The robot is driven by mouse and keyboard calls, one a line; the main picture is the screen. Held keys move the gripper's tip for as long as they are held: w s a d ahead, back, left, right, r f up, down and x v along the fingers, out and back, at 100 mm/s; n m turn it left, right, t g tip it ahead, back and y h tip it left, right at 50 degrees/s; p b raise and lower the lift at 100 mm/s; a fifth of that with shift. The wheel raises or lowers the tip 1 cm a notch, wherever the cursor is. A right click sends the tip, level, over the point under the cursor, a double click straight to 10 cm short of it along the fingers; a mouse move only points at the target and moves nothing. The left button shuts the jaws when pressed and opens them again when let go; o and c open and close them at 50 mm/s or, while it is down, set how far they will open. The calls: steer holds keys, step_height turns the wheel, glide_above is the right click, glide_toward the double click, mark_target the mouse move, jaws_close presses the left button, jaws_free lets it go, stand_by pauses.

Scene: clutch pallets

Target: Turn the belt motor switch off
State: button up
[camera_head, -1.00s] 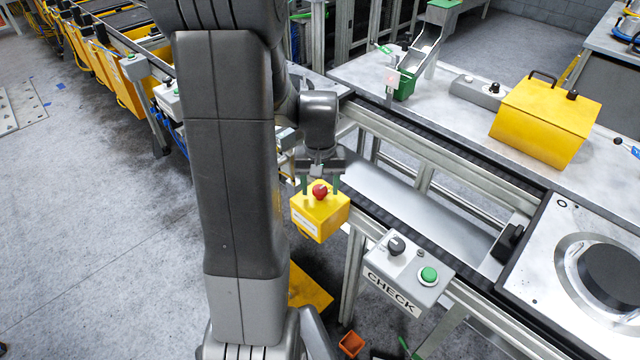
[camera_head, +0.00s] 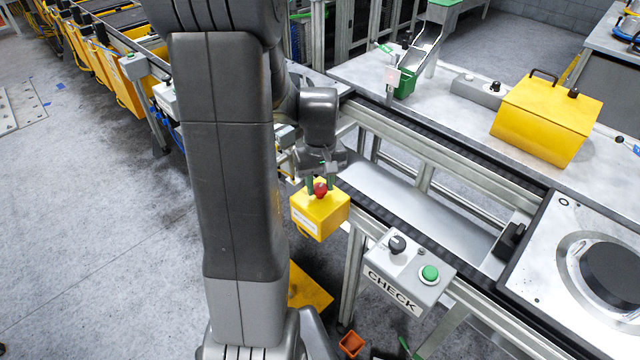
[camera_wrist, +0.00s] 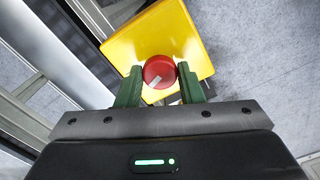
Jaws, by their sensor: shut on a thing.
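The belt motor switch is a red round knob (camera_head: 320,189) on top of a yellow box (camera_head: 309,222) fixed at the side of the conveyor frame. In the wrist view the red knob (camera_wrist: 158,72) shows a pale mark pointing down and left, and the yellow box (camera_wrist: 150,38) lies behind it. My gripper (camera_head: 321,184) is over the box from above. Its green fingers stand on either side of the knob and are shut on it, as the wrist view also shows (camera_wrist: 159,84).
A grey CHECK box (camera_head: 408,272) with a black knob and a green button hangs on the conveyor frame to the right. The conveyor rail (camera_head: 440,157) runs behind my gripper. A larger yellow box (camera_head: 545,120) stands on the bench.

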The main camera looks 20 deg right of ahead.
mark_target(320, 187)
steer(key=n+b, duration=0.1)
steer(key=n, duration=0.6)
steer(key=n+b, duration=0.1)
steer(key=n, duration=0.6)
stand_by(0.7)
steer(key=o, duration=1)
step_height(320, 187, up, 14)
steer(key=shift+f, duration=0.1)
